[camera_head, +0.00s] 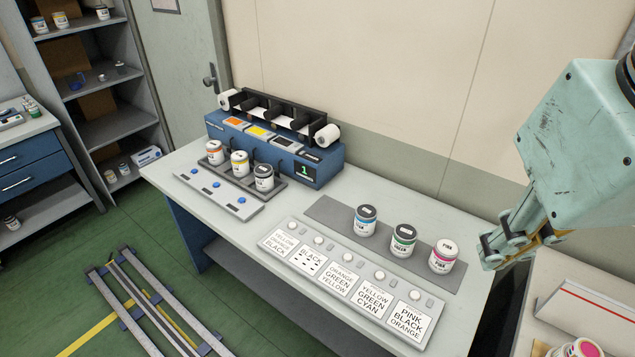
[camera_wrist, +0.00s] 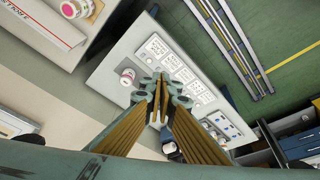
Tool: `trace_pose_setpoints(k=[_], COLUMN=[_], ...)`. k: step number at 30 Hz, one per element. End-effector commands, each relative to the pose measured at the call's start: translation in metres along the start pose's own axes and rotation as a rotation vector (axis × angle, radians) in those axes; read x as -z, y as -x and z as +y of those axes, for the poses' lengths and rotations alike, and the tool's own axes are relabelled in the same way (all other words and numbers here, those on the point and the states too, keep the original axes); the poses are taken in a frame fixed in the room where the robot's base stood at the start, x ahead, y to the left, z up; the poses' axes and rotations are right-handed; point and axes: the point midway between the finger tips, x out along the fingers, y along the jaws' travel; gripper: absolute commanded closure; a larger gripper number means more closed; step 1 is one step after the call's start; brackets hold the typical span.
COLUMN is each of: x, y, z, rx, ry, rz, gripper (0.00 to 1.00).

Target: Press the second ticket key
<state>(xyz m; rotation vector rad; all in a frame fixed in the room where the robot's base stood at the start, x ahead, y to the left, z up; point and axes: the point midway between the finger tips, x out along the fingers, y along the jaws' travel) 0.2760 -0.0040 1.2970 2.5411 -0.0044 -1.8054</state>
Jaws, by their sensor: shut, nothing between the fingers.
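A pale ticket panel (camera_head: 345,280) lies along the front of the table, with several white cards in a row. Small round white keys and small grey pieces sit behind the cards. The second card from the left (camera_head: 308,261) shows BLACK and dash marks; a round key (camera_head: 318,240) is behind it. The panel's cards (camera_wrist: 154,47) also show in the wrist view, partly hidden by my fingers. My gripper (camera_head: 490,252) is shut and empty, above the table's right end, right of the pink jar and apart from the keys. It points down in the wrist view (camera_wrist: 160,82).
Blue (camera_head: 365,220), green (camera_head: 403,239) and pink (camera_head: 444,256) jars stand on a grey strip behind the panel. A blue machine (camera_head: 275,148) showing 1, a tray of three jars and a blue-button plate (camera_head: 218,198) are at left. A side table (camera_head: 560,265) is at right.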

Motion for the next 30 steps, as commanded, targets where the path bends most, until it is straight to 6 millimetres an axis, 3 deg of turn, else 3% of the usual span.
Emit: trace_pose_setpoints(k=[11, 30], x=[0.030, 0.121], y=[-0.025, -0.085], z=[0.026, 0.064], rx=[-0.103, -0.323], ry=[0.128, 0.473], rz=[-0.052, -0.131], gripper=[1.00, 1.00])
